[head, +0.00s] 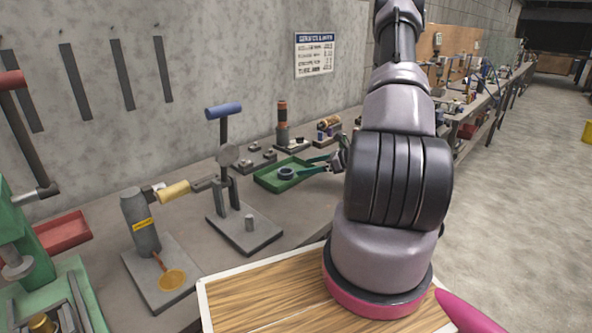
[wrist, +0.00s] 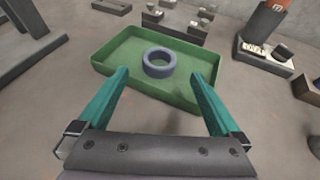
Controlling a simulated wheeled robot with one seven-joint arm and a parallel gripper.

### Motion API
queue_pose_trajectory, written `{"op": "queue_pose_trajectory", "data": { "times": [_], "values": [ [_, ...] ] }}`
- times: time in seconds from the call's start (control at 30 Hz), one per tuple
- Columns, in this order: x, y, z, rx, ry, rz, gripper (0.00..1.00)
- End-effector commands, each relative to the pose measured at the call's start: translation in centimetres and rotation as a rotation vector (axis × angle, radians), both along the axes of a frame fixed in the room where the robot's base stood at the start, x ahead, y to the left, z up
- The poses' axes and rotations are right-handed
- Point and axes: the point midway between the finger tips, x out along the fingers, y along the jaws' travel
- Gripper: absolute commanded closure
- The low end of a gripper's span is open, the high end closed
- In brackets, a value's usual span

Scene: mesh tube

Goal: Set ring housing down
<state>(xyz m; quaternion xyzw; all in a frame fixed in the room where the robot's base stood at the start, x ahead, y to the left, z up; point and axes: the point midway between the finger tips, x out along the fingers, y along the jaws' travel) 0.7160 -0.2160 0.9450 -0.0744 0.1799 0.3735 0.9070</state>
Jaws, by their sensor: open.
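The ring housing is a blue-grey ring (wrist: 159,64) lying flat in a shallow green tray (wrist: 112,62) in the wrist view. It also shows in the head view (head: 286,174), inside the green tray (head: 268,183). My gripper (wrist: 162,76) is open, with its two teal fingers pointing toward the tray, one to each side of the ring. The fingers look apart from the ring and hold nothing. In the head view my gripper (head: 314,165) is at the tray's right side, partly hidden by my arm.
A press with a blue handle (head: 224,110) stands left of the tray on the grey bench. Small dark blocks (wrist: 180,25) lie behind the tray, and an orange-and-black device (head: 283,125) stands beyond it. A grey cylinder tool (head: 140,222) is farther left.

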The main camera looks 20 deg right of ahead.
Motion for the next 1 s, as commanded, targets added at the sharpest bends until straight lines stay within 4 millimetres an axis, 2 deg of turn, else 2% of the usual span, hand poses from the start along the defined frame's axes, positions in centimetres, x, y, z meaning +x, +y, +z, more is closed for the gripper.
{"op": "queue_pose_trajectory", "data": {
  "times": [0.1,0.3,0.43,0.53,0.67,0.77,1.0],
  "values": [
    [-1.4,-1.4,0.8,-0.002,0.000,-0.003,0.00],
    [-2.5,-2.5,1.4,0.001,0.001,0.000,0.00],
    [-2.6,-2.5,1.8,-0.003,-0.002,0.007,0.00],
    [-2.4,-1.6,3.2,-0.030,-0.017,0.051,0.00],
    [-2.5,1.0,7.4,-0.114,-0.058,0.184,0.00],
    [-3.0,3.6,11.2,-0.205,-0.099,0.318,0.00],
    [-6.3,9.3,19.0,-0.456,-0.201,0.622,0.00]
  ]
}}
